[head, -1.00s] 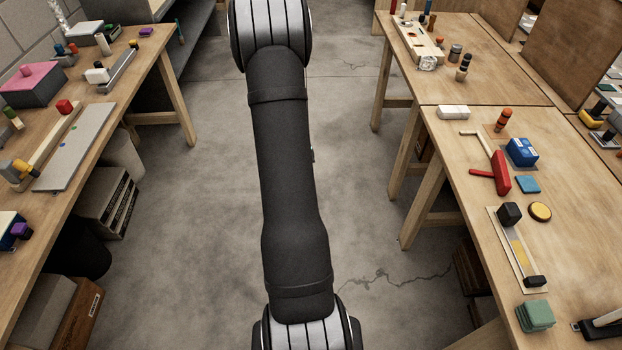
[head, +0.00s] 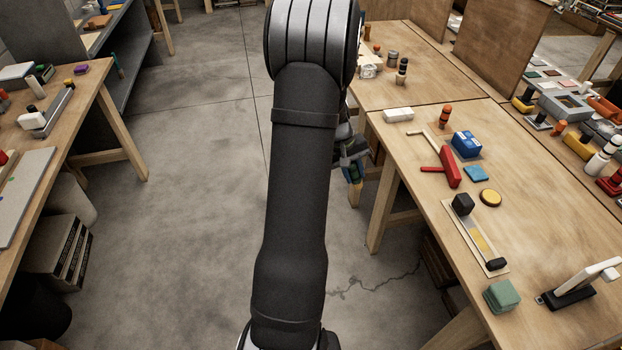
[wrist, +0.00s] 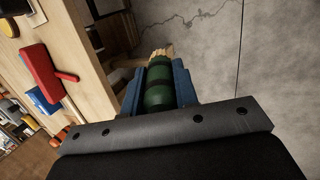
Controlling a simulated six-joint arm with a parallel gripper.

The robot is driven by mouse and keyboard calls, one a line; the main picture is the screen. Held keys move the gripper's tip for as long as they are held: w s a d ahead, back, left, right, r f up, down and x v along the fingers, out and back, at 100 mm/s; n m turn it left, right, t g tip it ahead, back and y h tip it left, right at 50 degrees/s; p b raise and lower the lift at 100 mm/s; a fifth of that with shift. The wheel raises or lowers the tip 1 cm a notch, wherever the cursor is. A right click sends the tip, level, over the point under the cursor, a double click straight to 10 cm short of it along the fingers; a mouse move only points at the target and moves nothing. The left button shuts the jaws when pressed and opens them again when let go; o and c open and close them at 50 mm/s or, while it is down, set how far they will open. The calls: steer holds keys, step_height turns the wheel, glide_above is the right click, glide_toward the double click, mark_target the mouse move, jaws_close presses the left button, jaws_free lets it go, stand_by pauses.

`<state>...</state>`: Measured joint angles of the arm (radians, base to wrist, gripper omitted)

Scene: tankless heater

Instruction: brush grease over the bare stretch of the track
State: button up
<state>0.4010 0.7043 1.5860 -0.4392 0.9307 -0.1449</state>
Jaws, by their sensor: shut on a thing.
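My gripper (head: 354,172) hangs beside the left edge of the right-hand workbench, partly behind my arm. In the wrist view my gripper (wrist: 160,88) is shut on a brush (wrist: 158,85), which has a dark green ringed handle and pale bristles pointing away. The track (head: 470,228) lies on the right bench on a pale board, with a black block at each end. A yellow patch covers part of it; which part is bare is too small to tell. A round yellow-topped tin (head: 490,198) sits just right of the track. My gripper is well apart from the track.
On the right bench are a red clamp-like tool (head: 448,168), a blue box (head: 466,144), a blue pad (head: 476,173), a green stack (head: 501,296) and a black-and-white tool (head: 575,290). Open concrete floor (head: 200,200) lies left of the bench.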

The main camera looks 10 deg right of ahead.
steer(key=s+d+r, duration=0.3)
steer(key=s+d, duration=0.2)
steer(key=d, duration=0.3)
steer(key=s+d+r, duration=0.2)
steer(key=s+d, duration=0.3)
steer(key=d, duration=0.2)
steer(key=s+d+r, duration=0.3)
steer(key=s+d, duration=0.3)
steer(key=s, duration=0.3)
steer(key=s+d+r, duration=0.2)
steer(key=s+d, duration=0.3)
steer(key=s, duration=0.3)
steer(key=shift+a+x, duration=0.15)
steer(key=shift+x, duration=0.75)
steer(key=shift+a+x, duration=0.2)
steer(key=shift+x, duration=0.65)
steer(key=shift+w+f, duration=0.15)
